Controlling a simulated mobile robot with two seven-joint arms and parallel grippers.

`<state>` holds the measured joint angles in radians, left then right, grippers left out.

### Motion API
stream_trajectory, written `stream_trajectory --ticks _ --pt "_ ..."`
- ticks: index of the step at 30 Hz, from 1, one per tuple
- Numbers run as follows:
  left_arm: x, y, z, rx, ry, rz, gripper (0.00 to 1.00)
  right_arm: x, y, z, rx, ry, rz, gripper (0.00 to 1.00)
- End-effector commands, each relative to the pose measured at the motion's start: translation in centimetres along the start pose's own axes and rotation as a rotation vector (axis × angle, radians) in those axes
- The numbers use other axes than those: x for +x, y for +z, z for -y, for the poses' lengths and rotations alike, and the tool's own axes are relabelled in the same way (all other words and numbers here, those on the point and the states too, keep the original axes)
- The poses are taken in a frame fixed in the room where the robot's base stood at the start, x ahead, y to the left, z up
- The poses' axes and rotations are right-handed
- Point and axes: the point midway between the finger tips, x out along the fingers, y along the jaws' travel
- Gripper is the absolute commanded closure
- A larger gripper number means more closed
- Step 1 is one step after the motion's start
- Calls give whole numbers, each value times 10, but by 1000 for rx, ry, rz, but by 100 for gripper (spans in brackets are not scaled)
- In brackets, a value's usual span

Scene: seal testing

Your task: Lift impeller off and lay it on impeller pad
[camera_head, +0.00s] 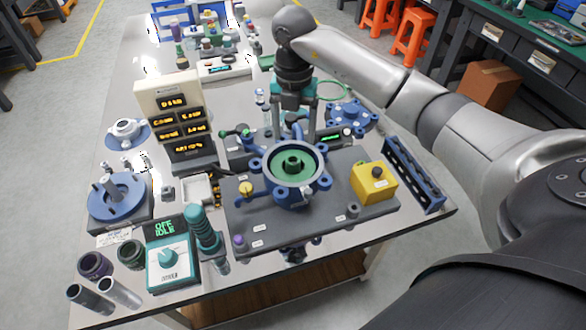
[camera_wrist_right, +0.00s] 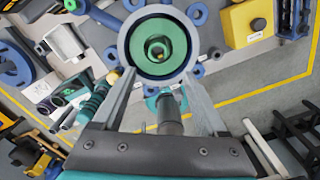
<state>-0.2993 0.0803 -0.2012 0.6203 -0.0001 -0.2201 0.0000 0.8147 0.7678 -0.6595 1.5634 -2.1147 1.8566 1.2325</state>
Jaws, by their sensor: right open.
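The pump housing (camera_head: 268,186), blue with several lugs, sits open on a dark grey plate near the table's middle. Inside its pale rim is a green round part with a dark hub, seemingly the impeller (camera_head: 285,173); it also shows in the right wrist view (camera_wrist_right: 174,43). My right gripper (camera_head: 297,138) points down just behind the housing in the head view, open, with nothing visible between its fingers. In the right wrist view its fingers (camera_wrist_right: 163,82) reach toward the ring's lower edge; I cannot tell if they touch. I cannot tell which surface is the impeller pad. My left gripper is not in view.
A blue bolted cover (camera_head: 352,116) lies behind right, near a yellow button box (camera_head: 373,184) and a dark blue rack (camera_head: 413,176). A display panel (camera_head: 172,116) stands left. A blue round stand (camera_head: 105,208), a teal-faced controller (camera_head: 169,262) and cups occupy the front left.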

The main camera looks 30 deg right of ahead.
Motion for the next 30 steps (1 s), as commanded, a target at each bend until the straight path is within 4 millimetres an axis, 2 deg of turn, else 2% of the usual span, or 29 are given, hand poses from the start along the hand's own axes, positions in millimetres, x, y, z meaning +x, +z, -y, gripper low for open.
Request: stream_trajectory --ticks 1,3,11,19,23,30 --pt "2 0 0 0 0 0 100 12 -1 0 -1 -1 -4 25" --pt "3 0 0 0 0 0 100 23 0 0 -1 0 -2 25" --pt "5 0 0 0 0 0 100 42 0 -1 -1 2 -1 25" --pt "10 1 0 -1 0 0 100 81 4 -3 -2 1 -3 25" --pt "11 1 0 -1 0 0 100 88 4 -4 -2 3 -1 25" --pt "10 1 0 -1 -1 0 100 88 4 -4 -3 3 0 27"
